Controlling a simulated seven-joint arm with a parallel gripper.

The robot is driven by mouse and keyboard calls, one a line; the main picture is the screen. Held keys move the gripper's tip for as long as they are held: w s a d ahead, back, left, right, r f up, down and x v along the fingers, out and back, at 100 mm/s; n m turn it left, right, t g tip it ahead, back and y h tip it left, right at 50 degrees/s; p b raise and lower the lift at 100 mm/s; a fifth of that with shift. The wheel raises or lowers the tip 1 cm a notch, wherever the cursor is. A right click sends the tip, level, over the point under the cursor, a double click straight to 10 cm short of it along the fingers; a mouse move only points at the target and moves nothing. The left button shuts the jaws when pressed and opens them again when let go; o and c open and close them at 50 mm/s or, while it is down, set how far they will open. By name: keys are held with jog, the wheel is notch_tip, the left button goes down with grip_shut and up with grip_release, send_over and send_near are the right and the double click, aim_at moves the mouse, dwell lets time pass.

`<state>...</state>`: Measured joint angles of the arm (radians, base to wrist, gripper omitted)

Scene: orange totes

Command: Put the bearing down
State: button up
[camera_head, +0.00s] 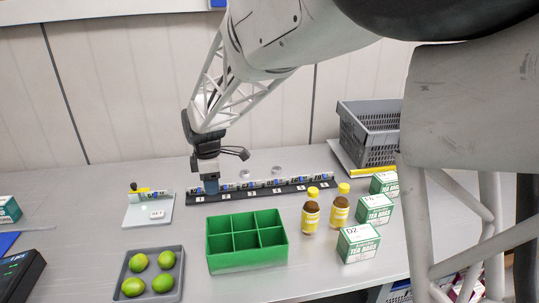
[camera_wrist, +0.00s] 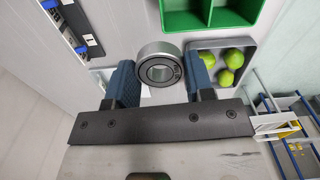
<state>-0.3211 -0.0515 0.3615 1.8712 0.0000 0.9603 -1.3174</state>
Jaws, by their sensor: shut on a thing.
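My gripper (camera_wrist: 160,80) is shut on a metal ring bearing (camera_wrist: 159,66) with a dark inner seal. The wrist view shows the bearing between the two blue fingertips. In the head view my gripper (camera_head: 211,187) points down near the left end of a long black numbered rail (camera_head: 290,187), behind the green divided box. The bearing cannot be made out there. Whether it touches anything below is not clear.
A green compartment box (camera_head: 247,264) stands in front, with a grey tray (camera_head: 174,293) of limes at its left. Two yellow-capped bottles (camera_head: 310,214) and several tea boxes (camera_head: 358,244) stand right. A grey crate (camera_head: 372,150) is behind. A small pale plate (camera_head: 135,216) lies left.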

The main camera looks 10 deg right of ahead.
jog(key=w+d, duration=0.9)
jog(key=w, duration=0.4)
send_over(299, 170)
notch_tip(299, 170, down, 8)
jog(key=shift+w+f+m, duration=0.1)
jog(key=shift+m, duration=0.3)
jog(key=shift+f, duration=0.1)
jog(key=shift+a+f, duration=0.1)
jog(key=shift+f, duration=2.35)
jog(key=shift+f, duration=0.1)
jog(key=shift+f, duration=2.35)
